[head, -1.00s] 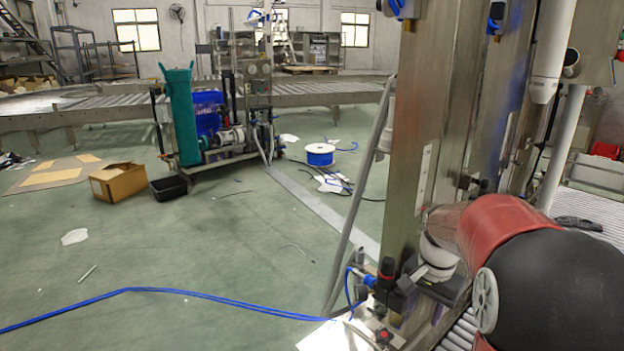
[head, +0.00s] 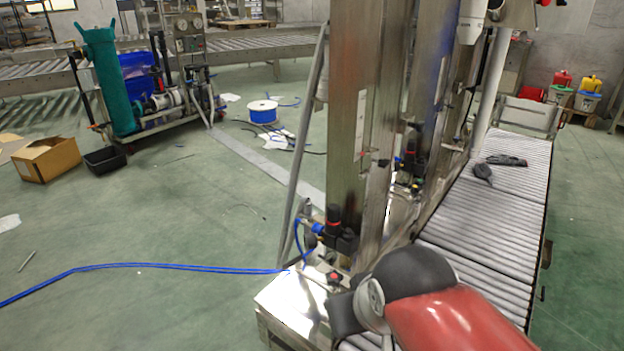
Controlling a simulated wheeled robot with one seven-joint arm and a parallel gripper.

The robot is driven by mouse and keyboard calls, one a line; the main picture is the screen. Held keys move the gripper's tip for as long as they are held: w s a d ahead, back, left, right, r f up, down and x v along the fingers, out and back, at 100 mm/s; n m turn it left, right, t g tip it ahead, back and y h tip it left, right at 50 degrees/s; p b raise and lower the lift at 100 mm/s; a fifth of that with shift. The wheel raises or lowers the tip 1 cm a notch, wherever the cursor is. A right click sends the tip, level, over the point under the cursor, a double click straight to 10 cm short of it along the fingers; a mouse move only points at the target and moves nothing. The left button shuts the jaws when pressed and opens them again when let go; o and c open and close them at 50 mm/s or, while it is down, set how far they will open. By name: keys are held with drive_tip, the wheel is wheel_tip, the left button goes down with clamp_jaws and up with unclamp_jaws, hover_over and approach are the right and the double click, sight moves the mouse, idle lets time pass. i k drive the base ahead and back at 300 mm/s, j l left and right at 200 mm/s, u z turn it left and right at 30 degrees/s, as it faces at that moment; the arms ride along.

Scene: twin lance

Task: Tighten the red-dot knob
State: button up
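A black upright knob with a red band (head: 333,216) sits on a dark valve fitting on the near side of the steel column. A blue connector (head: 314,228) joins the fitting on its left. A small red knob (head: 334,277) sits lower, above the shiny metal base. I cannot tell which of them is the red-dot knob. My red and black arm fills the lower middle. A dark grey block at its end, likely part of my gripper (head: 345,314), shows just below the small red knob. Its fingers are hidden or unclear, and I see no contact with either knob.
The steel column (head: 357,110) stands close behind the fittings. A roller conveyor (head: 490,220) runs along the right, with dark gloves (head: 500,161) on it. Blue hoses (head: 150,266) cross the floor from the left. Open green floor lies at left.

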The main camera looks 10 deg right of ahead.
sight(333, 279)
drive_tip(key=z, duration=0.7)
drive_tip(key=k+l+u, duration=0.15)
drive_tip(key=l+u, duration=0.15)
drive_tip(key=k+l+u, duration=0.25)
drive_tip(key=l, duration=0.25)
drive_tip(key=k+l+u, duration=0.1)
drive_tip(key=l+u, duration=0.2)
